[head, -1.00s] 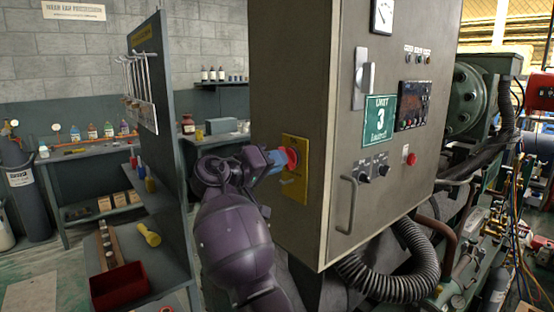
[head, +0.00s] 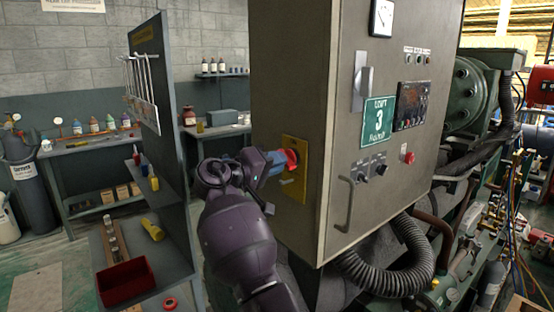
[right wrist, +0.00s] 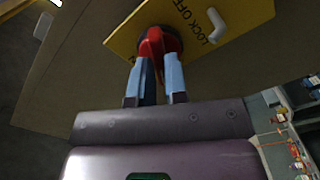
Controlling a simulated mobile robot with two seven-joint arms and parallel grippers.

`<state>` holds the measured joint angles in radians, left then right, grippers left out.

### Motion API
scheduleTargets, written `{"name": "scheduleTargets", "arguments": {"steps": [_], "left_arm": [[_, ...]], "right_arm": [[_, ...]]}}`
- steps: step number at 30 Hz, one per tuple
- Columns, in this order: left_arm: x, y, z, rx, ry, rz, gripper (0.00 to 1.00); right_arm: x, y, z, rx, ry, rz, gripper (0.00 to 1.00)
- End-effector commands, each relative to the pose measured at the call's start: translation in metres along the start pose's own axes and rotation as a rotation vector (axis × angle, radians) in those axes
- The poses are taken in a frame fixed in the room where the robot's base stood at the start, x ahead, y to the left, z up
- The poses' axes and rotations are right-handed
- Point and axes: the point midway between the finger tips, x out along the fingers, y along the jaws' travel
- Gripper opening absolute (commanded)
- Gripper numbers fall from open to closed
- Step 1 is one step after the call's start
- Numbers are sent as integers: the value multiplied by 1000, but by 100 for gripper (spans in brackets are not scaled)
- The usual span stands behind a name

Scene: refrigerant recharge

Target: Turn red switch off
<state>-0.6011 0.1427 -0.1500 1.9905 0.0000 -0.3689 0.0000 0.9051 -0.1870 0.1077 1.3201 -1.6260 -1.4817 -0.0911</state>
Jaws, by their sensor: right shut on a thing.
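The red switch (head: 291,158) is a rotary knob on a yellow plate (head: 302,184) on the left side of the grey control cabinet (head: 293,80). In the right wrist view the red switch (right wrist: 155,43) sits on a dark round base, and the yellow plate (right wrist: 190,18) reads "LOCK OFF" beside a pale peg. My right gripper (head: 280,160) has light blue fingers shut on the red switch. In the right wrist view my right gripper (right wrist: 157,65) has one finger on each side of the knob, hiding its lower part. My left gripper is not in view.
A black corrugated hose (head: 385,280) hangs below. At left stand a tool panel (head: 160,110) and a shelf with a red bin (head: 125,283).

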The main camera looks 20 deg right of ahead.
Motion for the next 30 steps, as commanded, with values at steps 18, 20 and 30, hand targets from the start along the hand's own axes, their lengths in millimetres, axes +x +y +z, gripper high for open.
{"name": "scheduleTargets", "arguments": {"steps": [18, 20, 30], "left_arm": [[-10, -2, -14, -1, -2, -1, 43], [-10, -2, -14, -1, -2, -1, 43], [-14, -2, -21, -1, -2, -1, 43]], "right_arm": [[-3, 5, -5, -103, 12, 6, 0], [-3, 5, -4, -102, 12, 6, 0], [-3, 7, -5, -134, 11, 6, 0]]}}
